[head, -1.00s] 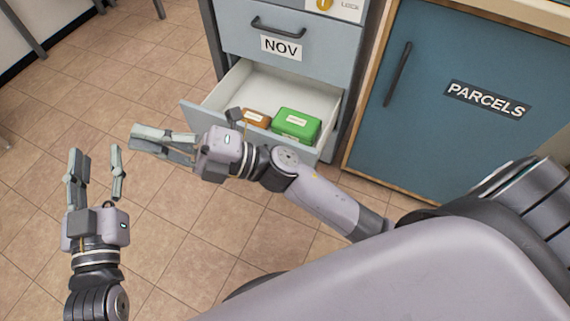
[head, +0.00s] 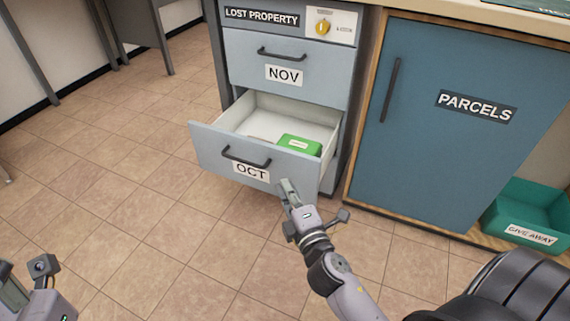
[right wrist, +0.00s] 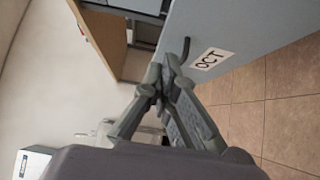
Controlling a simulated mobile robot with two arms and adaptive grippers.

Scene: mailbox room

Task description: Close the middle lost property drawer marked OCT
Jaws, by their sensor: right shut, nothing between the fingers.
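The OCT drawer (head: 212,152) stands pulled out below the shut NOV drawer (head: 290,70) in the head view. Its front has a dark handle (head: 246,159) and an OCT label. A green box (head: 299,145) lies inside, with a brown thing mostly hidden behind the front. My right gripper (head: 286,188) is shut and empty, at the right part of the OCT front; I cannot tell if it touches. In the right wrist view its fingertips (right wrist: 161,78) are together near the OCT front (right wrist: 243,30). My left gripper (head: 22,280) is partly cut off at the lower left, its jaws unclear.
A blue PARCELS cupboard door (head: 460,150) is shut at the right. A green GIVE AWAY crate (head: 530,215) stands at the far right. The tiled floor (head: 130,190) before the drawer is clear.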

